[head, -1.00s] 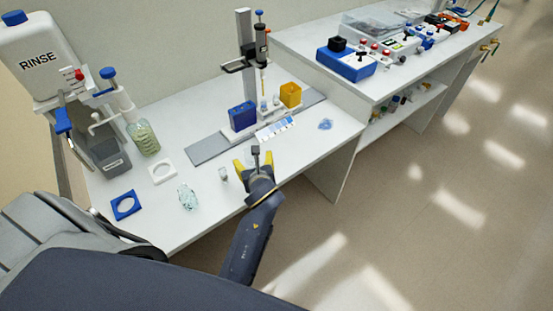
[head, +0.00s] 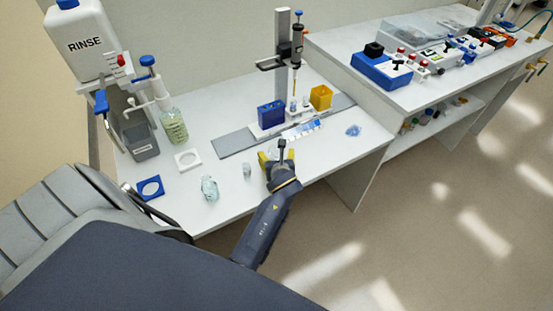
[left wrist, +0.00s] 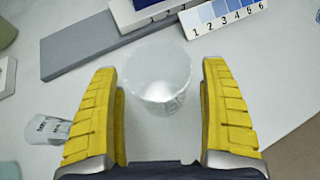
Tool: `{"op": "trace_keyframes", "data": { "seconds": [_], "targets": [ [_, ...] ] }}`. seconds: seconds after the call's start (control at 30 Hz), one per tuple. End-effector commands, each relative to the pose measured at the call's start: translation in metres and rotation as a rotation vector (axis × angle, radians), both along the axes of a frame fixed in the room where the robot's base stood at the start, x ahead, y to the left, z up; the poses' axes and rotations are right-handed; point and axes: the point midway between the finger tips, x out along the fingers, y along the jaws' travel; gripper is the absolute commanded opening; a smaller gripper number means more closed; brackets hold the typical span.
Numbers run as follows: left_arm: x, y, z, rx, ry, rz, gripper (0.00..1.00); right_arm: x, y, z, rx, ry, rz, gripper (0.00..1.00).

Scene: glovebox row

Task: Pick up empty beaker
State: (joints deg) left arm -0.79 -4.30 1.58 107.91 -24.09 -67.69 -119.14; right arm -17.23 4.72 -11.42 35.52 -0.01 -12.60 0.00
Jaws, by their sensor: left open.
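A clear, empty beaker (left wrist: 160,80) stands on the white bench between the two yellow fingers of my left gripper (left wrist: 162,110) in the left wrist view. The fingers are open, with a visible gap on each side of the beaker. In the head view my left gripper (head: 277,158) is low over the bench near its front edge, and largely hides this beaker. A smaller clear vessel with dark print (left wrist: 48,130) is outside the left finger; it also shows in the head view (head: 247,170). My right gripper is not in view.
Behind the gripper are a numbered colour strip (head: 301,130), a grey plate (head: 236,144) and a blue box (head: 271,114).

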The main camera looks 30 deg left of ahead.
Motion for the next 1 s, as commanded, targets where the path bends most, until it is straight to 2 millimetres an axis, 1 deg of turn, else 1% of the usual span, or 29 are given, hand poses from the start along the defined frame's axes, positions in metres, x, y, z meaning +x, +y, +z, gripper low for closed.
{"op": "trace_keyframes", "data": {
  "seconds": [0.17,0.27,0.5,0.6,1.0],
  "targets": [
    [0.0,0.0,0.0001,0.0,0.0,0.0,0.79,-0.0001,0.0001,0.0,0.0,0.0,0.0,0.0],
    [0.0,0.0,0.0001,0.0,0.0,0.0,0.69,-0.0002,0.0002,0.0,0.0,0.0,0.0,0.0],
    [-0.0001,-0.0001,0.0001,0.0,0.0,0.0,0.42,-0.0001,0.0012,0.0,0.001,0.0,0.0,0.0],
    [-0.0001,-0.0001,0.0001,0.001,0.001,0.0,0.31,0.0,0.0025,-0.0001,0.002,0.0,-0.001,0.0],
    [-0.0001,-0.0001,0.0012,0.0,0.0,0.0,0.31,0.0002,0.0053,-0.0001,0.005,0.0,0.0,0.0]
  ]
}}
